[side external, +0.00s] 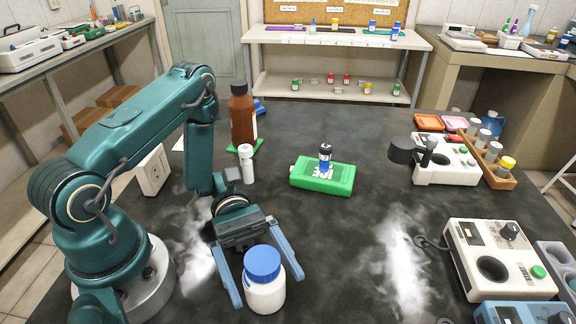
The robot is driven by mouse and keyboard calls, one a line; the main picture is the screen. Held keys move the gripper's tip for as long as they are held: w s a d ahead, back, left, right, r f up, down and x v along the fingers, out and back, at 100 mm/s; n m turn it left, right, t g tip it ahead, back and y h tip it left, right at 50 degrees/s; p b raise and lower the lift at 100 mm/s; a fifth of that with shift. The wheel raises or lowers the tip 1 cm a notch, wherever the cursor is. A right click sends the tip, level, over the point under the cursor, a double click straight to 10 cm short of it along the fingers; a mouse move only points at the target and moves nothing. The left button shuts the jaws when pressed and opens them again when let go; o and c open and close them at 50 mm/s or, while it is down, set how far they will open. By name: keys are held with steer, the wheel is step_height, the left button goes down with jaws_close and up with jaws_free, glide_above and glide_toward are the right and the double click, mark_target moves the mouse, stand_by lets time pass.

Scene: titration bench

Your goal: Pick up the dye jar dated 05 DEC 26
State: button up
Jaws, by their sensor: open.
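A white jar with a blue lid (263,263) stands upright on the dark bench in the front middle. My gripper (268,291) is open, with its light blue fingers on either side of this jar; I cannot tell whether they touch it. No date is readable on the jar. Several small coloured jars (346,79) stand on the back shelf's lower level, with more small bottles (372,25) above. Their labels are too small to read, so I cannot tell which jar is dated 05 DEC 26.
A brown bottle (242,118) and a white bottle (247,163) stand behind my gripper. Instruments (498,260) line the right side. The bench between the green block and the front right instrument is clear.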

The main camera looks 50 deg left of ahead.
steer(key=shift+s+d, duration=0.1)
steer(key=shift+d, duration=0.3)
steer(key=c, duration=1.5)
steer(key=shift+o, duration=0.2)
